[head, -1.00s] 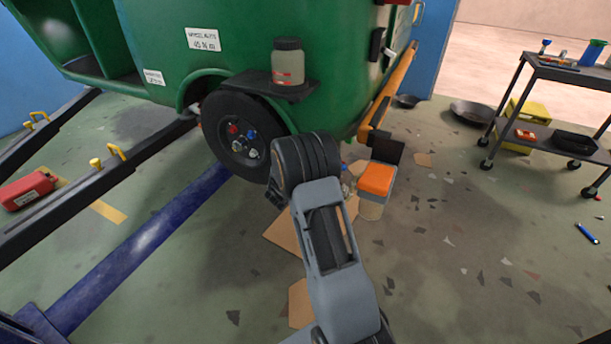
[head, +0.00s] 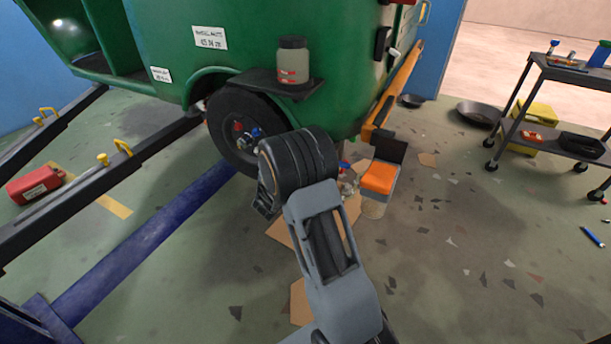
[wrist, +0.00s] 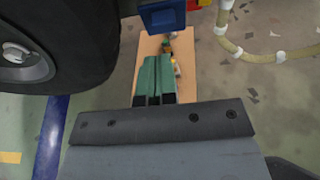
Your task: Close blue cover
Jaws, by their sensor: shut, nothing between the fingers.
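A blue box-like part (wrist: 162,18) with a darker square face is at the top edge of the wrist view, cut off by the frame. It may be the blue cover; whether it is open or shut is unclear. My gripper (wrist: 154,61) shows in the wrist view with its two green-padded fingers together and empty. Its tips point toward the blue part with a visible gap in the picture. In the head view my arm hides the fingers, in front of the green rickshaw (head: 225,55).
A black wheel (wrist: 60,40) is close on the left in the wrist view. Cardboard (wrist: 187,72) lies on the floor. A pale hose (wrist: 235,50) curves at upper right. An orange-topped container (head: 379,178) stands right of my arm; a tool cart (head: 520,90) stands farther right.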

